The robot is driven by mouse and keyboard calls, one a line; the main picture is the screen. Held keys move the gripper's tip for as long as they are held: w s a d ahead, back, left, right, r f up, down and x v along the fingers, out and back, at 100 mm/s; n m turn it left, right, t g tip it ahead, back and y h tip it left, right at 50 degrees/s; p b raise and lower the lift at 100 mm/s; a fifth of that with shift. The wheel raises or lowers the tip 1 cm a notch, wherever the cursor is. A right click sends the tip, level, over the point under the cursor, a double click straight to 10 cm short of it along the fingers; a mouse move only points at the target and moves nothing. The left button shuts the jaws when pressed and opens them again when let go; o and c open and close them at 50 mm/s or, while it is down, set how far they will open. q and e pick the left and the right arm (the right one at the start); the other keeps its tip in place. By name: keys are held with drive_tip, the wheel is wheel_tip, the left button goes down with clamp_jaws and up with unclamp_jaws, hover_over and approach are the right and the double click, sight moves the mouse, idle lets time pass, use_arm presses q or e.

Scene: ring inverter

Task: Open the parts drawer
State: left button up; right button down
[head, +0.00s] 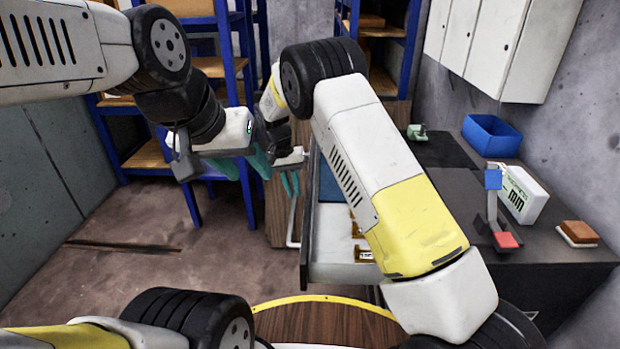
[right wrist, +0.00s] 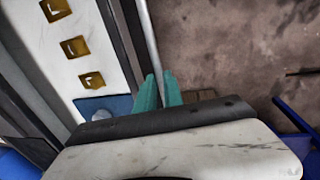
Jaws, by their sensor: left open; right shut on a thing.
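The parts drawer (head: 330,268) stands pulled out of the dark-topped bench in the head view, its pale inside showing. My right gripper (head: 290,184) is shut on the drawer's bar handle (head: 292,232). In the right wrist view, the teal fingers (right wrist: 160,92) close around the metal bar (right wrist: 149,35), beside the open drawer (right wrist: 62,75). Several yellow-brown parts (right wrist: 74,47) and a blue area (right wrist: 120,103) show inside it. My left gripper (head: 244,166) is open and empty, left of the right gripper. My right arm hides part of the drawer.
On the bench (head: 450,190) stand a blue bin (head: 492,134), a white box (head: 523,194), a blue-and-red tool (head: 493,208) and a brown-topped block (head: 578,233). Blue-framed shelves (head: 115,105) stand at the back. The floor (head: 160,225) at left is mostly clear.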

drive_tip(key=shift+a, duration=0.35)
drive_tip(key=c, duration=1.5)
unclamp_jaws()
drive_tip(key=shift+a+r, duration=0.25)
drive_tip(key=shift+r, duration=1.05)
drive_tip(key=shift+a+r, duration=0.25)
drive_tip(key=shift+r, duration=1.05)
drive_tip(key=shift+a+r, duration=0.25)
drive_tip(key=shift+r, duration=1.05)
